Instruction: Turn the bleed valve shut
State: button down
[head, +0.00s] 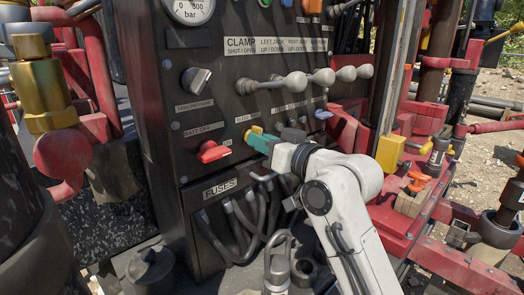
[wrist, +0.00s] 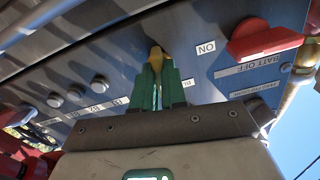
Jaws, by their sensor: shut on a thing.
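My gripper (head: 258,140) has green fingers and is at the front of the dark control panel, right of the red battery switch. It is shut on a small yellow handle (wrist: 155,57), which shows between the fingertips in the wrist view. In the head view the yellow handle (head: 257,130) shows at the fingertips against the panel. I cannot read a label that names it as the bleed valve. The fingers hide much of the handle, so its turn angle is unclear. An orange lever (head: 418,181) stands on the red frame at right.
The red battery switch (head: 213,151) is close at left, with a black knob (head: 196,80) above it. Levers with pale round knobs (head: 296,82) stick out above my gripper. Cables (head: 237,222) hang below by the fuses label. A yellow block (head: 389,152) is right of my arm.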

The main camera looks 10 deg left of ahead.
jog(key=shift+f+n+b, duration=0.2)
jog(key=shift+n+b, duration=0.3)
jog(key=shift+n, duration=0.4)
jog(key=c, duration=1.2)
grip_release()
jog(key=shift+r, duration=0.15)
jog(key=v, duration=1)
jog(key=shift+s+d, duration=0.25)
jog(key=shift+d, duration=0.05)
